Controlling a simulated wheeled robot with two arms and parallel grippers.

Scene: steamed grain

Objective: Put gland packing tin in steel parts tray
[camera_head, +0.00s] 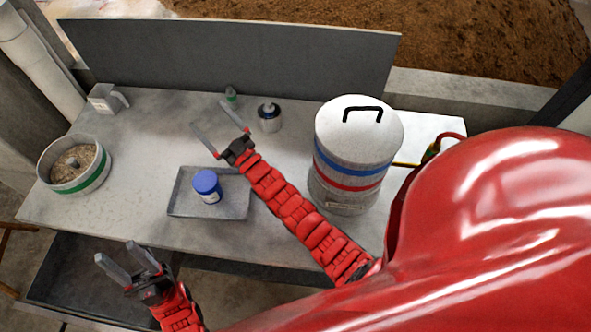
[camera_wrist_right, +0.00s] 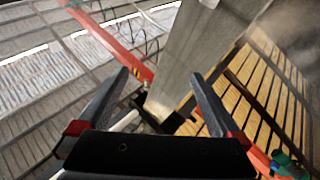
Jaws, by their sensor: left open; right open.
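A grey steel tray (camera_head: 236,208) lies on the table left of centre. A white tin with a blue lid (camera_head: 206,183) stands upright inside it, apart from both grippers; I take it for the gland packing tin, though its label is too small to read. My right gripper (camera_head: 207,113) is open and empty, raised beyond the tray's far edge in the head view. In the right wrist view its fingers (camera_wrist_right: 159,78) are spread with nothing gripped, and neither tin nor tray shows. My left gripper (camera_head: 112,250) is open and empty at the lower left, near the table's front edge.
A large lidded steel drum (camera_head: 345,142) stands right of my right arm. A small dark-topped can (camera_head: 269,118) and a little green bottle (camera_head: 231,95) stand at the back. A grain-filled round container (camera_head: 72,187) and a white jug (camera_head: 104,98) are left. The table between is clear.

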